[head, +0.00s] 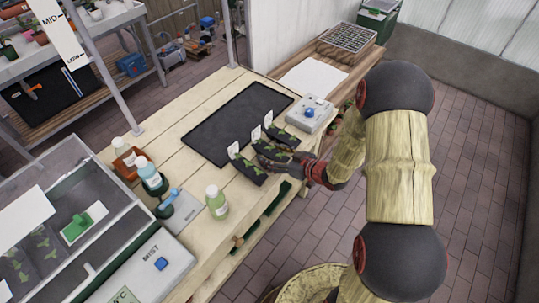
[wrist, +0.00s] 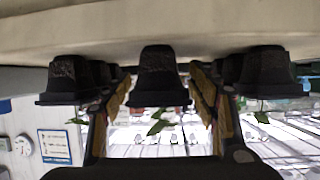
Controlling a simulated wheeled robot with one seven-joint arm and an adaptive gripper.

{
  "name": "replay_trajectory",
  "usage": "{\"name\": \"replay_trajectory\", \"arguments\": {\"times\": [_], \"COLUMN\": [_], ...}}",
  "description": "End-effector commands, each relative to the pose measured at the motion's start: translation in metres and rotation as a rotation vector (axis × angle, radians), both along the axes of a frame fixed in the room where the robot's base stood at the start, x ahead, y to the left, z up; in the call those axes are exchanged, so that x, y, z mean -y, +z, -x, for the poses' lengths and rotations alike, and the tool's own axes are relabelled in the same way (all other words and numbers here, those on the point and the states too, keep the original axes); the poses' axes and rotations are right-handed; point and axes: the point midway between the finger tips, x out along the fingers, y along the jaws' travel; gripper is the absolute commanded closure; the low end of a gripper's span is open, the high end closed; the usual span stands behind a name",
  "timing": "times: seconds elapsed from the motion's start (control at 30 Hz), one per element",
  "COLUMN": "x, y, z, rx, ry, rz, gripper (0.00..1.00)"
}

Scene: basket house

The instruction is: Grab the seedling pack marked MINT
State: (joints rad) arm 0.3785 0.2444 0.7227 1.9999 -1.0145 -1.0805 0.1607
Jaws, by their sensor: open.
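Three dark seedling packs with green leaves and white tags stand in a row at the table's front edge: a near one (head: 250,174), a middle one (head: 262,147) and a far one (head: 286,137). The tag lettering is too small to read, so I cannot tell which is MINT. My gripper (head: 277,161) is low at the middle pack, coming from the right. In the wrist view, which is upside down, my open fingers (wrist: 158,105) lie on either side of the middle pack (wrist: 160,75), with one other pack beyond each finger. I cannot tell whether a finger touches it.
A black mat (head: 225,125) lies behind the packs. A grey box with a blue button (head: 309,113) stands close to the far pack. Bottles, including a green one (head: 216,202), stand to the left, near a glazed case and a MIST box (head: 150,270). The floor at right is clear.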

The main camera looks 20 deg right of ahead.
Motion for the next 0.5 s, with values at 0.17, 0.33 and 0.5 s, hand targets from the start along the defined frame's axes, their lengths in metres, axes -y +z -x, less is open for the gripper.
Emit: {"name": "replay_trajectory", "arguments": {"times": [0.17, 0.33, 0.5], "x": [0.0002, 0.0002, 0.0001], "y": [0.0002, 0.0002, 0.0002], "z": [0.0001, 0.0001, 0.0002], "rx": [0.000, 0.000, 0.000], "ry": [0.000, 0.000, 0.000], "rz": [0.000, 0.001, 0.001], "gripper": [0.50, 0.60, 0.69]}}
